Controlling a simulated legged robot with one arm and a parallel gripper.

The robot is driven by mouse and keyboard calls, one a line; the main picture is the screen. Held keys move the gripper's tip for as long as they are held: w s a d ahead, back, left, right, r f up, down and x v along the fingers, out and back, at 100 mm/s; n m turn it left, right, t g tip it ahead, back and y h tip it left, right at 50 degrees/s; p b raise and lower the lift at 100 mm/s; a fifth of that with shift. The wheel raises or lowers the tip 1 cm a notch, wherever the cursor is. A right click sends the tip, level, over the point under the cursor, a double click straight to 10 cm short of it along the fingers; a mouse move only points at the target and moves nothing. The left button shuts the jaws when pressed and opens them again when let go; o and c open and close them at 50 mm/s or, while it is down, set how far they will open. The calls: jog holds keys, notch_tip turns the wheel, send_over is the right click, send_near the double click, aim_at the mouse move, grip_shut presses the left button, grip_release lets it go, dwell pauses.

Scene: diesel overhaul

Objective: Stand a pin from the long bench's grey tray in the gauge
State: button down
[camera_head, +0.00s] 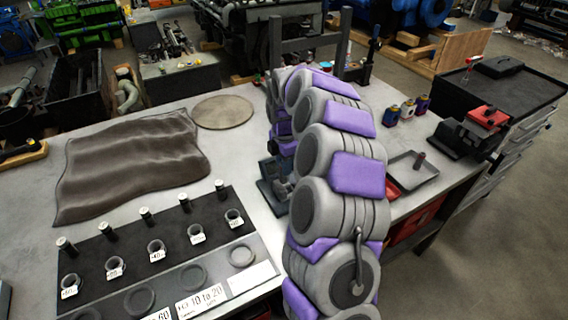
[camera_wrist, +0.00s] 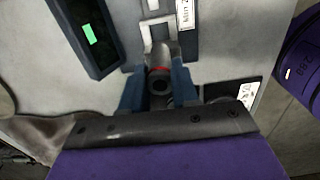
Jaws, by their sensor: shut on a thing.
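In the head view my arm hides the gripper and most of that spot.
A black device with a green display (camera_wrist: 90,34) lies left of the fixture. Left on the bench are a black board (camera_head: 130,237) with rings and pegs, a brown cloth (camera_head: 128,165) and a round disc (camera_head: 222,111). Small cans (camera_head: 408,110) and a black vise (camera_head: 462,137) stand at right.

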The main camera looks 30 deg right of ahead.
jog(key=shift+d+p, duration=0.55)
jog(key=shift+d, duration=0.3)
dwell(0.8)
jog(key=shift+d, duration=0.15)
jog(key=shift+a+p, duration=0.3)
jog(key=shift+a, duration=0.4)
jog(key=shift+d, duration=0.2)
jog(key=shift+d+f+p, duration=0.2)
jog(key=shift+f+p, duration=0.3)
jog(key=shift+f, duration=0.75)
dwell(0.5)
jog(key=shift+f, duration=0.2)
